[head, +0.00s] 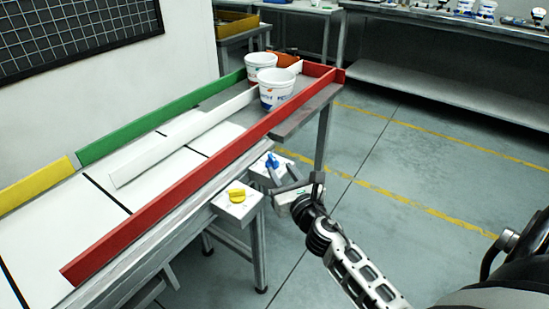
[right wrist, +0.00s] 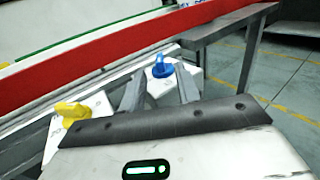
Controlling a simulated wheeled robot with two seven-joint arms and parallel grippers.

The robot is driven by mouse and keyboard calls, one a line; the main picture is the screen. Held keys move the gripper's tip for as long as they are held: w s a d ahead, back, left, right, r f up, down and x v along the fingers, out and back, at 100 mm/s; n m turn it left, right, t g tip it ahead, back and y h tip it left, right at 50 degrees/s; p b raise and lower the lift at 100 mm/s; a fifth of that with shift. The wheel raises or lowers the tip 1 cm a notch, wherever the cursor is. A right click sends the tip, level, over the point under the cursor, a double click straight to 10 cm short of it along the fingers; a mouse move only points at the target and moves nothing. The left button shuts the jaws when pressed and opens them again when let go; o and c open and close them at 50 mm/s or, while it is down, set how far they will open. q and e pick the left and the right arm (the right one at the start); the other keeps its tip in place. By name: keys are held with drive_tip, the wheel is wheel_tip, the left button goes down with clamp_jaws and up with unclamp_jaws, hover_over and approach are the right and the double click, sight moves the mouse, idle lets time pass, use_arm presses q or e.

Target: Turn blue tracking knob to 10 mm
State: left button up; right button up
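The blue tracking knob (head: 272,161) sits on top of a small white box on the right side of the conveyor table. In the right wrist view the blue knob (right wrist: 161,66) lies just beyond my fingertips, between them. My right gripper (head: 273,177) is open, its two fingers apart and pointing at the knob. In the right wrist view the right gripper (right wrist: 160,80) has nothing between its fingers that I can be sure of. Contact with the knob cannot be told. The scale around the knob is too small to read. My left gripper is not in view.
A yellow knob (head: 237,195) on another white box (head: 238,210) stands nearer, left of the blue one. A red rail (head: 200,180) runs along the table above both boxes. Two white buckets (head: 277,92) stand at the far end. The floor to the right is clear.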

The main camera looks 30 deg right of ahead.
sight(275, 162)
drive_tip(key=w, duration=0.3)
drive_tip(key=w+d, duration=0.1)
drive_tip(key=w, duration=0.1)
drive_tip(key=shift+w, duration=0.15)
clamp_jaws()
